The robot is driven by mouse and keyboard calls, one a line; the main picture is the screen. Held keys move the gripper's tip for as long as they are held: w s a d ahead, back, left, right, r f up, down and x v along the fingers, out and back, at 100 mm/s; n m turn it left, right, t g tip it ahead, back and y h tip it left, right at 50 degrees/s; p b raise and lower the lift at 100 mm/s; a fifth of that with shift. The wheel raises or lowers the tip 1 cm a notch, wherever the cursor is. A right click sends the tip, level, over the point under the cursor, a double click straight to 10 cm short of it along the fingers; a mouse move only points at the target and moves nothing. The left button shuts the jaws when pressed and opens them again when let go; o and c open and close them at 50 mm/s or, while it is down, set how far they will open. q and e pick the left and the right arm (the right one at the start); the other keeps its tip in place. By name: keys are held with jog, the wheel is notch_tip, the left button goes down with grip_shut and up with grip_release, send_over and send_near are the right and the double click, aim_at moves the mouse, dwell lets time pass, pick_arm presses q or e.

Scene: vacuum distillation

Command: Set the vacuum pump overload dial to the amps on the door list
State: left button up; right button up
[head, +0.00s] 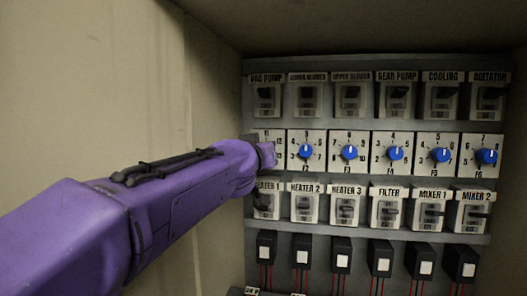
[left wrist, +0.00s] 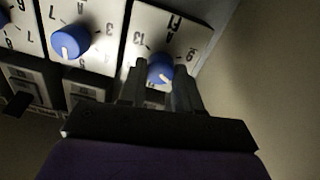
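The vacuum pump overload dial is a blue round knob (left wrist: 159,68) with a white mark, on a white numbered plate (left wrist: 170,30) at the end of the dial row. In the left wrist view the plate shows 13 and 9. The fingers of my left gripper (left wrist: 159,82) stand on both sides of this knob, close against it. In the head view my left gripper (head: 266,155) covers the knob, below the VAC PUMP label (head: 266,78). The white mark points down and slightly right in the left wrist view. The door list and my right gripper are out of view.
More blue dials (head: 306,152) run to the right in the same row. A row of breakers (head: 307,96) is above and heater, filter and mixer switches (head: 345,207) are below. Black blocks with red wires (head: 302,250) are lower. The cabinet wall (head: 215,90) stands close at the left.

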pick_arm(q)
jog(key=shift+m+p, duration=0.85)
jog(key=shift+m, duration=1.35)
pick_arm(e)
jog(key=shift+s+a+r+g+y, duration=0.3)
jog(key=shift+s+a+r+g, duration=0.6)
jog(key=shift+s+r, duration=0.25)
pick_arm(q)
jog(key=o, duration=1)
jog(key=shift+o, duration=0.2)
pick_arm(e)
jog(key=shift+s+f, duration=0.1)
